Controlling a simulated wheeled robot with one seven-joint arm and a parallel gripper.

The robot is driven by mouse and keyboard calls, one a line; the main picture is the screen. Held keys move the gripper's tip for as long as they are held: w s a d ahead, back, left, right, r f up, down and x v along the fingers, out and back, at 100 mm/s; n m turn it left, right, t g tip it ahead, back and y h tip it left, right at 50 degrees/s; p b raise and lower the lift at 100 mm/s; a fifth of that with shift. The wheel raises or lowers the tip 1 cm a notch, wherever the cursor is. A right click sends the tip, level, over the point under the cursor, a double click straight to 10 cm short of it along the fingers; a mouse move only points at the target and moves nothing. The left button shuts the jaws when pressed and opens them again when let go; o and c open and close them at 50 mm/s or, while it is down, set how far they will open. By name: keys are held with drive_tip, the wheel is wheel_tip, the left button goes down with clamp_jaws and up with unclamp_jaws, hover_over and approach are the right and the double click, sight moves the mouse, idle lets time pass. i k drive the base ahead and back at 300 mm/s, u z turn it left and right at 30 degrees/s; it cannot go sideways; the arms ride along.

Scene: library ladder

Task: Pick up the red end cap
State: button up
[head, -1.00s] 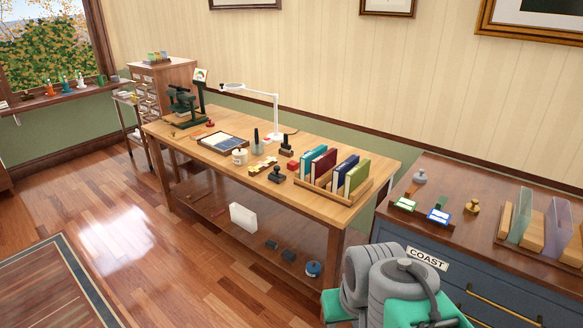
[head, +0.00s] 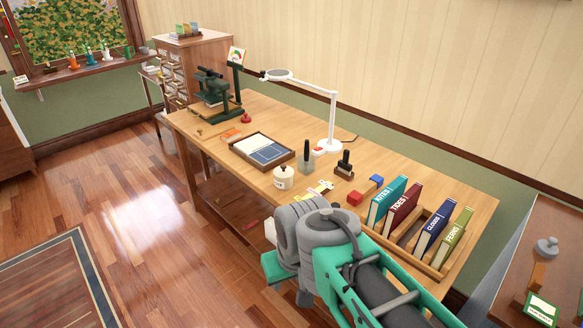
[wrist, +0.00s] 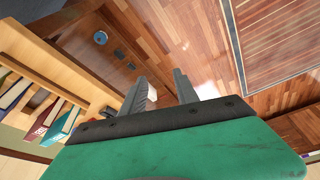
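Two red pieces lie on the wooden workbench, and I cannot tell for certain which is the end cap. A small red block (head: 354,198) lies near the left end of the book rack, with a blue block (head: 376,181) close behind it. A small red knob-like piece (head: 246,117) stands near the green press at the far end. My gripper (wrist: 158,76) shows in the wrist view with its two grey fingers apart and nothing between them. It points over the bench's front side, toward the lower shelf and floor. My arm hides part of the bench's near edge in the head view.
The workbench (head: 285,115) holds a book rack (head: 437,266), a white lamp (head: 333,110), a framed tray (head: 262,150), a lidded jar (head: 284,178), stamps and a green press (head: 213,92). The floor (head: 120,200) at left is clear.

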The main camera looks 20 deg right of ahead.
sight(355, 198)
drive_tip(key=u, duration=0.2)
drive_tip(key=i, duration=1.65)
drive_tip(key=u, duration=0.15)
